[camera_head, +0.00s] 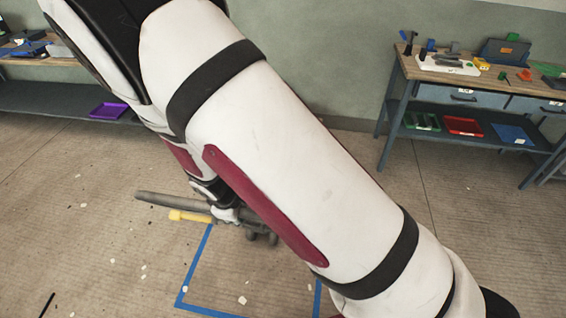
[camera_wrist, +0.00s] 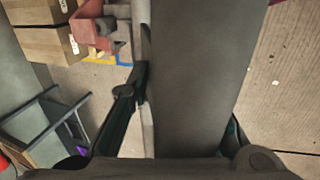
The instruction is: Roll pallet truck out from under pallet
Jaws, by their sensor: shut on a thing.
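My gripper (camera_head: 226,212) is low over the floor, partly behind my own arm in the head view. It is shut on the pallet truck's grey handle bar (camera_head: 160,201). A red part (camera_wrist: 92,27), which looks like the truck's body, shows at top left. The pallet and forks cannot be made out; my arm hides much of the head view.
Cardboard boxes (camera_wrist: 42,42) are at top left in the wrist view. Blue tape (camera_head: 197,265) marks the floor below the handle. A workbench (camera_head: 470,90) with tools stands at right; another bench (camera_head: 60,100) with a purple tray (camera_head: 108,111) is at left. Open floor lies between.

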